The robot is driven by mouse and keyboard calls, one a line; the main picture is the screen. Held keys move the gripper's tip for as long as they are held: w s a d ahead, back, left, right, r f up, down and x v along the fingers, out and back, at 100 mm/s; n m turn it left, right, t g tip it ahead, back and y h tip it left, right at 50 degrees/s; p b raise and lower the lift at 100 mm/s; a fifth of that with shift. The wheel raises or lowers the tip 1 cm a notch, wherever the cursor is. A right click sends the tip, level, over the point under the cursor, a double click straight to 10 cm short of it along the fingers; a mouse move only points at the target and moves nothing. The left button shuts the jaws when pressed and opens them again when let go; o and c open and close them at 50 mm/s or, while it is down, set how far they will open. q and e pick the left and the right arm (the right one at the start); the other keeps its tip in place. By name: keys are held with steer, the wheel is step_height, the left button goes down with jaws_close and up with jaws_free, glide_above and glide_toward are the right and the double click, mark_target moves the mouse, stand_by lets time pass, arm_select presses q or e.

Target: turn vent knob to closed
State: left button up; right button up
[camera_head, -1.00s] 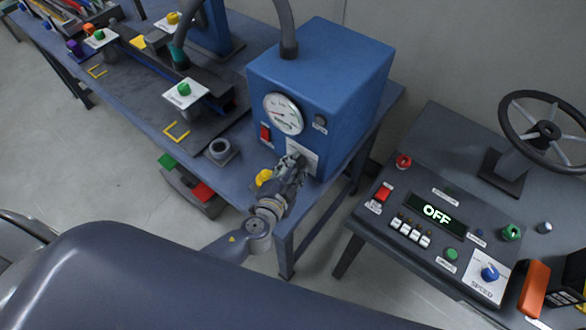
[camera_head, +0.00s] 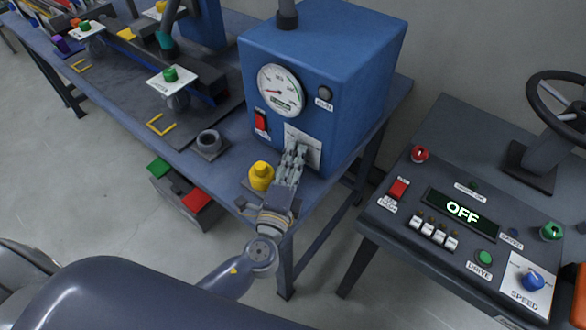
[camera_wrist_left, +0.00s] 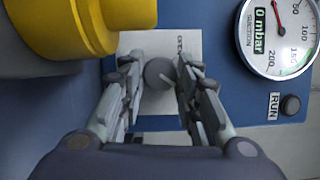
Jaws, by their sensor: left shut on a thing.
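The vent knob (camera_wrist_left: 158,74) is a small grey round knob on a white label plate (camera_head: 312,146) on the front of the blue box (camera_head: 330,60). My left gripper (camera_head: 296,150) reaches the plate from below. In the left wrist view its two fingers (camera_wrist_left: 160,80) are closed in on either side of the knob, shut on it. In the head view the fingers hide the knob. Most of the plate's lettering is hidden or too small to read. My right gripper is not in view.
A gauge (camera_head: 281,90) and a red switch (camera_head: 260,120) sit on the box beside the plate. A yellow object (camera_head: 261,176) stands close to the left of my gripper. A control console (camera_head: 450,220) reading OFF stands to the right, across a gap.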

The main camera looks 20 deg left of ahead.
arm_select(q)
steer(key=shift+f+m+t+b, duration=0.1)
steer(key=shift+m+t+b, duration=0.2)
steer(key=shift+m+b, duration=0.55)
steer(key=o, duration=1.1)
steer(key=shift+c, duration=0.2)
steer(key=shift+s, duration=0.1)
steer(key=shift+s+f, duration=0.1)
steer(key=shift+s, duration=0.15)
steer(key=s, duration=1.1)
steer(key=shift+s+d+f, duration=0.15)
steer(key=shift+d+f, duration=0.1)
steer(key=shift+f, duration=0.15)
